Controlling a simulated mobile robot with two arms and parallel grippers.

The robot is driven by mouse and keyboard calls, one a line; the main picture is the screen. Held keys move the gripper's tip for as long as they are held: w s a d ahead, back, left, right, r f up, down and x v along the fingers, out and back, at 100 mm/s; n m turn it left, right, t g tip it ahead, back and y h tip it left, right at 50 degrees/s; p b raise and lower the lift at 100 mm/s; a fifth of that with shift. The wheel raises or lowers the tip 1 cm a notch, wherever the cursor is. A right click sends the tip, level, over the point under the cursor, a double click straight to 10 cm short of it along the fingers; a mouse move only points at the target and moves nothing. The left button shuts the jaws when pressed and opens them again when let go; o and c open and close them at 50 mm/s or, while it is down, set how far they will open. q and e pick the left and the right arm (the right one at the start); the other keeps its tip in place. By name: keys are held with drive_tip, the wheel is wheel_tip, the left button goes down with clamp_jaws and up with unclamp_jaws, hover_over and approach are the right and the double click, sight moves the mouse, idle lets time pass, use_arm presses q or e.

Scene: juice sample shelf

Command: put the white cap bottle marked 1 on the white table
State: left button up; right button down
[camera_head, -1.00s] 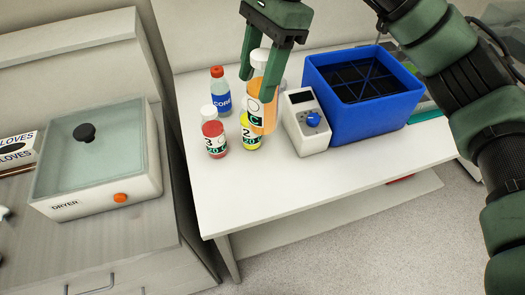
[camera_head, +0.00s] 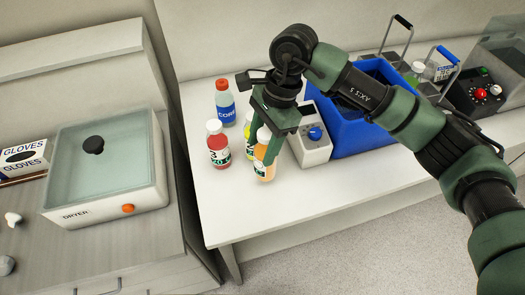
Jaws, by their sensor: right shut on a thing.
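An orange bottle with a white cap (camera_head: 264,171) is in my right gripper (camera_head: 264,158), whose green fingers are shut around it. The bottle is upright, low over or on the white table (camera_head: 310,190); I cannot tell if its base touches. Its label is partly hidden by the fingers, and I cannot read its number. A red bottle with a white cap marked 3 (camera_head: 218,152) stands to its left. A yellow bottle (camera_head: 249,140) stands just behind, mostly hidden by the gripper. My left gripper is not in view.
A bottle with a red cap and blue label (camera_head: 225,108) stands behind. A white device with a blue knob (camera_head: 311,142) and a blue bin (camera_head: 345,142) are close on the right. The table's front is clear. A dryer (camera_head: 105,175) is on the left counter.

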drive_tip(key=shift+s+f, duration=0.1)
drive_tip(key=shift+f, duration=0.25)
wheel_tip(320, 180, down, 3)
drive_tip(key=shift+f+p, duration=0.2)
drive_tip(key=shift+p, duration=0.5)
drive_tip(key=shift+f, duration=0.1)
drive_tip(key=shift+f, duration=0.1)
drive_tip(key=c, duration=0.6)
unclamp_jaws()
drive_tip(key=shift+b, duration=0.3)
